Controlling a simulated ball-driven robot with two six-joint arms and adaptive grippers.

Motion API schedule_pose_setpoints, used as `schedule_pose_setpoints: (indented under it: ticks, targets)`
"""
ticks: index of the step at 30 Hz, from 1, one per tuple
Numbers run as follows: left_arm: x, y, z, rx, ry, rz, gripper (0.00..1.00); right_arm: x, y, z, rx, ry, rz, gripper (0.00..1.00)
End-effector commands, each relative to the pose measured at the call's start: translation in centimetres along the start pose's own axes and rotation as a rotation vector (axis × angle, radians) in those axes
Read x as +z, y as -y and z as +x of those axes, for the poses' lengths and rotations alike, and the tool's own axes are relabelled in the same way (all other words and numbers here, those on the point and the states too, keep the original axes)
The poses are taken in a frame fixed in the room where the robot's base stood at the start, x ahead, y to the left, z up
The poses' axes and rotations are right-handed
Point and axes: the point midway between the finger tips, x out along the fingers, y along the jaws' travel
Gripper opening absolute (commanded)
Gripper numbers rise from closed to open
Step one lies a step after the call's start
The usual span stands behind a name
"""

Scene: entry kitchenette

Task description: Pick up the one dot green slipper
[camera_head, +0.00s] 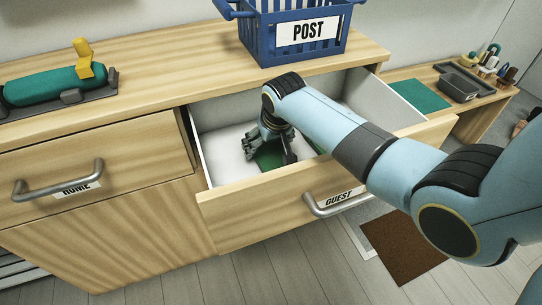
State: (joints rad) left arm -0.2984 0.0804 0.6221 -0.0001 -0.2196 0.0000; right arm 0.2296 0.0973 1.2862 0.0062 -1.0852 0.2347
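A green thing, likely a slipper (268,159), lies on the white floor of the open drawer marked GUEST (240,208). My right gripper (270,152) reaches down into this drawer, right over the green thing. Its fingers look spread apart. They hide part of the green thing, so any dots on it cannot be seen, and contact is unclear. My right arm crosses the drawer from the right and hides its right part. My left gripper is not in view.
A blue POST basket (265,45) stands on the cabinet top behind the drawer. A closed HOME drawer (120,155) is at left, below a teal roll (55,85) on a dark tray. At right are a green mat (418,96), a grey bin (460,87) and a brown doormat (400,245).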

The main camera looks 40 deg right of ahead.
Motion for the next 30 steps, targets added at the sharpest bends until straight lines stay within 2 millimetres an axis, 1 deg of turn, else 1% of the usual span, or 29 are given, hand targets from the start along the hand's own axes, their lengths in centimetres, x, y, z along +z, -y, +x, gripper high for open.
schedule_pose_setpoints:
  ticks: [1,8,17,20,23,30]
  targets:
    - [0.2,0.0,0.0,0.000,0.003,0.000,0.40,0.0,0.0,0.0,0.000,0.000,0.000,0.82]
    - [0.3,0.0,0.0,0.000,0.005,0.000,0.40,0.1,0.0,0.0,0.000,0.001,0.000,0.52]
    - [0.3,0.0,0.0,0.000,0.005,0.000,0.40,0.1,0.0,0.0,0.000,0.001,0.000,0.51]
    - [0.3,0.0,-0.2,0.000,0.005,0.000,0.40,-0.1,0.0,-0.3,-0.001,0.000,0.000,0.51]
    - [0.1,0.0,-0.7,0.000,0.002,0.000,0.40,-0.8,0.0,-1.6,-0.001,-0.003,0.000,0.51]
    - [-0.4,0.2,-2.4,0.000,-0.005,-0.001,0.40,-2.8,0.0,-6.5,-0.002,-0.004,0.000,0.51]
